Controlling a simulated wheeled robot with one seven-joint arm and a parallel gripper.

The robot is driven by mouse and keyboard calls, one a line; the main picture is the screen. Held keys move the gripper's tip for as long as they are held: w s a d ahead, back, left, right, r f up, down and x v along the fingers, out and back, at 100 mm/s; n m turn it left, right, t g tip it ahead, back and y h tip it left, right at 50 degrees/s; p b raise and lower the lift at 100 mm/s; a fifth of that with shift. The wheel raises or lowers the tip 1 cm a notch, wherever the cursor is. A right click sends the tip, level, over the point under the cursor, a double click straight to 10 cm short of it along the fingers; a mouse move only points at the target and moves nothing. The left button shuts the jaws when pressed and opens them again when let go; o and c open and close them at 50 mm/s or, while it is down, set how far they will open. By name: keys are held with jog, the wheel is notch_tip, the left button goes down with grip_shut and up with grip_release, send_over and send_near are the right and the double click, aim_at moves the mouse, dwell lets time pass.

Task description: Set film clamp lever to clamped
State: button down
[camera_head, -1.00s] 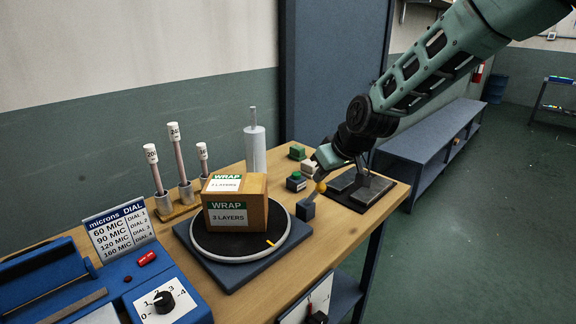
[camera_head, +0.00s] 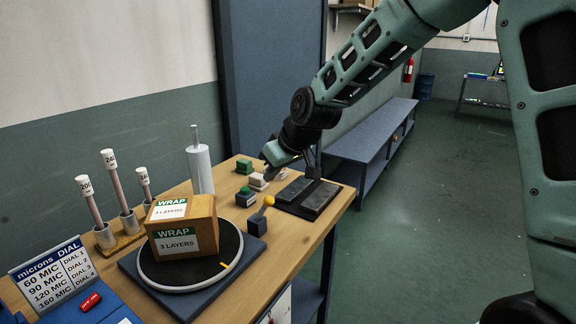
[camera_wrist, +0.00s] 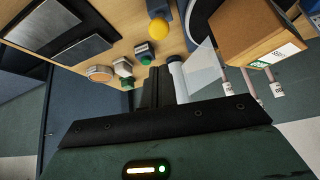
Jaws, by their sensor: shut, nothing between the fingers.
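The film clamp lever is most likely the short lever with a yellow knob (camera_head: 268,200) on a dark blue-grey block (camera_head: 256,224), beside the turntable's right corner. It leans up and to the right in the head view. The yellow knob also shows near the top of the wrist view (camera_wrist: 158,31). My gripper (camera_head: 268,174) is shut and empty, above and behind the knob and apart from it. In the wrist view its dark fingers (camera_wrist: 152,84) point toward the bench, with the knob beyond them. No clamp label is readable.
A carton (camera_head: 181,226) stands on the round turntable (camera_head: 236,240). A green button box (camera_head: 245,197), small blocks (camera_head: 258,181) and dark plates (camera_head: 309,196) lie close to my gripper. A white film roll (camera_head: 200,169) stands behind. The floor right of the bench is clear.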

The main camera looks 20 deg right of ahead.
jog(key=s+d+r, duration=0.2)
jog(key=s+r, duration=0.1)
jog(key=s, duration=0.2)
jog(key=shift+d, duration=0.3)
dwell(0.4)
jog(key=s+a+f+n+g, duration=0.2)
jog(key=s+a+f+g, duration=0.1)
jog(key=s+a, duration=0.75)
jog(key=s+f+g+h, duration=0.2)
jog(key=s+g, duration=0.1)
jog(key=s, duration=1.7)
jog(key=shift+f+n, duration=0.15)
jog(key=shift+n, duration=0.25)
